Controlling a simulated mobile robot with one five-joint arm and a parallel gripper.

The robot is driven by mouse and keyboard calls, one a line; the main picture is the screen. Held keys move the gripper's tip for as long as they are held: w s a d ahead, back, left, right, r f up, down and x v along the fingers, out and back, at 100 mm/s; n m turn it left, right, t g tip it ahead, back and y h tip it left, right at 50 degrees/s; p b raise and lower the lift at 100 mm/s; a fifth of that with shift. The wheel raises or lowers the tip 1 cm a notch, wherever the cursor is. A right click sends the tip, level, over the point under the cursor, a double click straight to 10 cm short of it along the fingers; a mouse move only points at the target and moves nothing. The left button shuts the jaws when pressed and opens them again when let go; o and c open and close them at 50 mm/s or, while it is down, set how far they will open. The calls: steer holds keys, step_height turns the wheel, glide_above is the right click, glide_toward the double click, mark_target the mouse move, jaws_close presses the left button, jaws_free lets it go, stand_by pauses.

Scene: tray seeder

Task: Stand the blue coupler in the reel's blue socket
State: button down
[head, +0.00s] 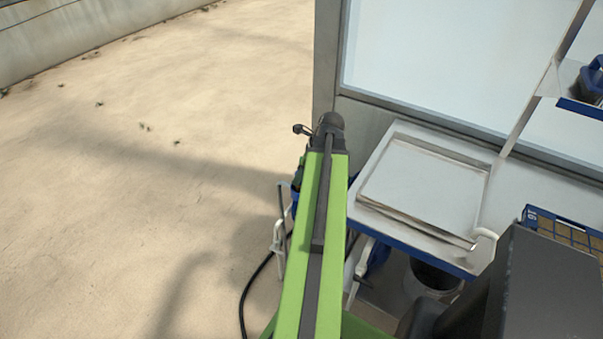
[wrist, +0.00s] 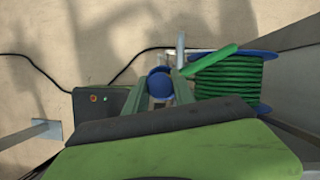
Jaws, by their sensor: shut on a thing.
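My gripper (wrist: 163,80) is in the middle of the wrist view, with its two green-grey fingers shut on a round blue piece, the blue coupler (wrist: 160,86). The coupler's lower part is hidden, so I cannot tell its tilt or whether it touches anything below. The reel (wrist: 228,82), wound with green hose between blue flanges, is just right of my gripper. A pale upright post (wrist: 180,50) stands just beyond the fingers. I cannot make out the blue socket. In the head view my green arm hides the gripper and coupler.
A grey box (wrist: 102,101) with orange and green buttons lies left of the gripper. A black cable (wrist: 139,60) runs over the sandy floor. In the head view, a white tray table (head: 425,190) and a dark bucket (head: 432,277) are at right. Open floor lies left.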

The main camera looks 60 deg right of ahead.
steer(key=shift+f+b, duration=0.6)
steer(key=shift+f, duration=0.05)
steer(key=c, duration=1.3)
jaws_free()
steer(key=shift+r, duration=0.15)
steer(key=p+v, duration=1)
steer(key=v, duration=0.1)
steer(key=shift+s, duration=0.15)
